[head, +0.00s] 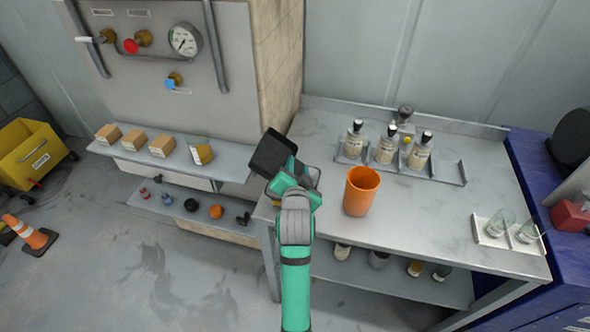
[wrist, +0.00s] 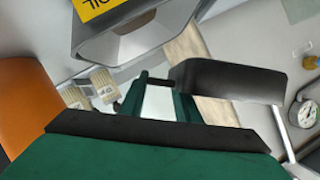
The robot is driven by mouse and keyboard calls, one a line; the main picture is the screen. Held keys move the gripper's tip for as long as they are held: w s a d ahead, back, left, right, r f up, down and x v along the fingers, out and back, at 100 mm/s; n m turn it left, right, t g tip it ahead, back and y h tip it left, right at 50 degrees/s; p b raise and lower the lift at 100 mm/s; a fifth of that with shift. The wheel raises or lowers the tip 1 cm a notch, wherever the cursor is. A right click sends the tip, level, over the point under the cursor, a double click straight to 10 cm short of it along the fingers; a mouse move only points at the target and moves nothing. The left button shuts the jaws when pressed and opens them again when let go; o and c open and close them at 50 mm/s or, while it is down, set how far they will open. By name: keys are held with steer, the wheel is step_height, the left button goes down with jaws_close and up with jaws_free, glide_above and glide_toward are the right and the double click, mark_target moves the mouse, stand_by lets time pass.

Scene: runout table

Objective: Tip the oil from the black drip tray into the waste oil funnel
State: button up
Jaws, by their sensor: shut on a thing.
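The black drip tray (head: 272,154) is held up at the left end of the metal table and looks tilted. Its dark side shows in the wrist view (wrist: 228,82). My gripper (head: 288,180) is shut on the tray's narrow end; its green fingers also show in the wrist view (wrist: 160,92). The waste oil funnel, grey with a yellow label (wrist: 97,7), is at the top of the wrist view, apart from the tray in that picture. In the head view my gripper mostly hides it. I cannot see any oil.
An orange cup (head: 361,191) stands on the table (head: 440,225) just right of my gripper. Several bottles (head: 387,147) stand in a rack at the back. A white tray with glassware (head: 505,233) is at the right. A shelf with boxes (head: 162,146) is at the left.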

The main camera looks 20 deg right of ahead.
steer(key=shift+d+r+n+g+h, duration=0.1)
steer(key=shift+r+n+g+h, duration=0.35)
steer(key=shift+r+n, duration=0.55)
step_height(320, 180, up, 2)
steer(key=n+g+h, duration=0.1)
steer(key=n, duration=0.1)
steer(key=shift+s+d+n, duration=0.1)
steer(key=shift+s+n, duration=0.05)
steer(key=shift+n, duration=0.25)
steer(key=shift+h, duration=0.25)
